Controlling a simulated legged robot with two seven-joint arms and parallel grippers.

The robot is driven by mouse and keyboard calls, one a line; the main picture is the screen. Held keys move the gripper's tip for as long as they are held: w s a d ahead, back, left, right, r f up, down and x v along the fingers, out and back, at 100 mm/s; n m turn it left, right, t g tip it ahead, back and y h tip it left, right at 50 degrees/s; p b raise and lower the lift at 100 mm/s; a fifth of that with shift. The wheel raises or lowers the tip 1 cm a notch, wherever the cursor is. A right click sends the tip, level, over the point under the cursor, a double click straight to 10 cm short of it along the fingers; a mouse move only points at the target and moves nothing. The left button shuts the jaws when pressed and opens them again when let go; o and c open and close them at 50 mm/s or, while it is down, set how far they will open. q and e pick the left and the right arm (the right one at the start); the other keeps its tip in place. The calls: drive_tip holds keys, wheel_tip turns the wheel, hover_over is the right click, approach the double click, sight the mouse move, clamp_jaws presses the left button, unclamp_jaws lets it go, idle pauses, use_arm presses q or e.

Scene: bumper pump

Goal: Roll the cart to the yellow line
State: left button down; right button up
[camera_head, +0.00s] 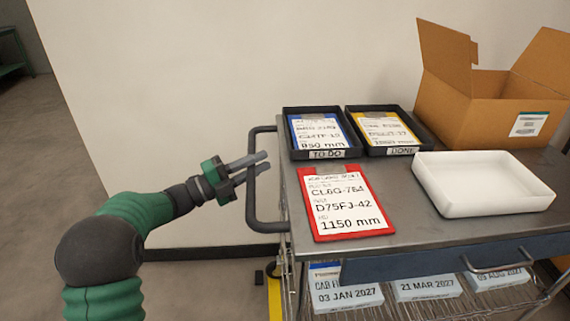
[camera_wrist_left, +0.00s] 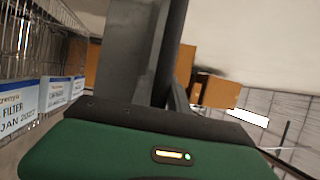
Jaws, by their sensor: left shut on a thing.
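The cart (camera_head: 408,228) is a grey metal-topped trolley with a wire lower shelf, standing along the wall. Its black side handle (camera_head: 252,207) sticks out at the cart's left end. My left gripper (camera_head: 262,162) is shut on the upright bar of this handle. In the left wrist view, the grey fingers and a dark bar rise from my green gripper body. A strip of the yellow line (camera_head: 274,298) shows on the floor by the cart's lower left corner; the rest is hidden. My right gripper is not in view.
On the cart top are a red clipboard (camera_head: 345,208), two black trays (camera_head: 325,154) (camera_head: 390,150) with clipboards, a white empty bin (camera_head: 484,208) and an open cardboard box (camera_head: 480,115). Labelled boxes (camera_head: 347,298) lie below.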

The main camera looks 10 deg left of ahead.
use_arm(q)
drive_tip(key=shift+s+a+r, duration=0.15)
drive_tip(key=shift+s+a, duration=0.05)
drive_tip(key=shift+a, duration=0.55)
drive_tip(key=shift+s+a+r, duration=0.1)
drive_tip(key=shift+s+a, duration=0.1)
drive_tip(key=shift+a, duration=0.55)
drive_tip(key=c, duration=1.3)
unclamp_jaws()
drive_tip(key=shift+a+f, duration=0.1)
drive_tip(key=shift+a, duration=0.05)
drive_tip(key=shift+s+f, duration=0.1)
drive_tip(key=p+v, duration=0.3)
drive_tip(key=v, duration=1.3)
drive_tip(key=shift+a+f, duration=0.2)
drive_tip(key=shift+a, duration=0.2)
drive_tip(key=shift+s, duration=0.15)
